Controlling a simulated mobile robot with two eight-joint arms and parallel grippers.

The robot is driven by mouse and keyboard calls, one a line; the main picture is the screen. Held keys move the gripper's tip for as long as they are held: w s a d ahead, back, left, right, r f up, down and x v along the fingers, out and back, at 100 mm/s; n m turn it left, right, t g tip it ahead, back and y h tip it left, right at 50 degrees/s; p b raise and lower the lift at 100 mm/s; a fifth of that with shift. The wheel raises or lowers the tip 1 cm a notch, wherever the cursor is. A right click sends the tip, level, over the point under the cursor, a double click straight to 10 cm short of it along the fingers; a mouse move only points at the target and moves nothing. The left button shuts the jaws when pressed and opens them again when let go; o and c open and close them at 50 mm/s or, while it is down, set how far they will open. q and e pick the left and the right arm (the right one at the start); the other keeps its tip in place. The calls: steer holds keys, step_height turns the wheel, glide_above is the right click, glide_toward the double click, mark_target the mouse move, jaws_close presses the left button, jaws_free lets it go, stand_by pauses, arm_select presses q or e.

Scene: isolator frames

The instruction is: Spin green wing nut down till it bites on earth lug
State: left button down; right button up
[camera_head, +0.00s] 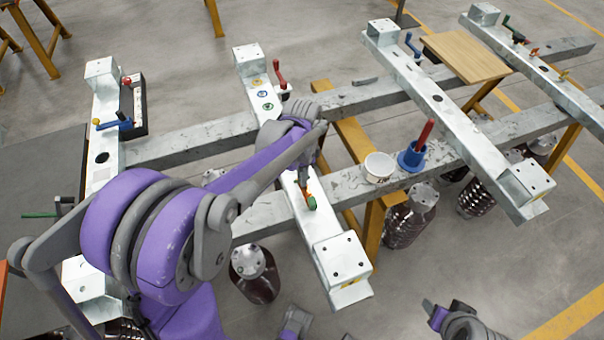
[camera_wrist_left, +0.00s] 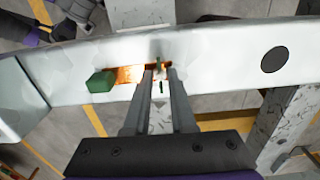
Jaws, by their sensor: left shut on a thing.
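In the head view my left gripper (camera_head: 304,184) reaches down onto the middle galvanized crossbar (camera_head: 330,250). In the left wrist view its two fingers (camera_wrist_left: 160,74) are closed together over the bar, with slivers of green between them, which I take to be the green wing nut (camera_wrist_left: 160,87). The fingers hide most of it and any stud under it. The copper-orange earth lug (camera_wrist_left: 128,74) lies flat on the bar, running left from the fingers to a green block-like end (camera_wrist_left: 100,82). That green end also shows in the head view (camera_head: 312,203). Whether nut and lug touch is hidden.
A white tub (camera_head: 379,167) and a blue holder (camera_head: 411,157) with a red handle stand on the rail to the right. A red-handled lever (camera_head: 279,72) is at the bar's far end. Parts of my right arm (camera_head: 460,322) show at the bottom edge.

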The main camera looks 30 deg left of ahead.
arm_select(q)
steer(key=m, duration=0.5)
steer(key=shift+m, duration=0.3)
steer(key=m, duration=1.2)
steer(key=shift+m, duration=0.3)
steer(key=m, duration=0.5)
steer(key=c, duration=0.7)
jaws_free()
step_height(320, 180, up, 11)
steer(key=shift+f+p, duration=0.1)
steer(key=shift+p, duration=0.8)
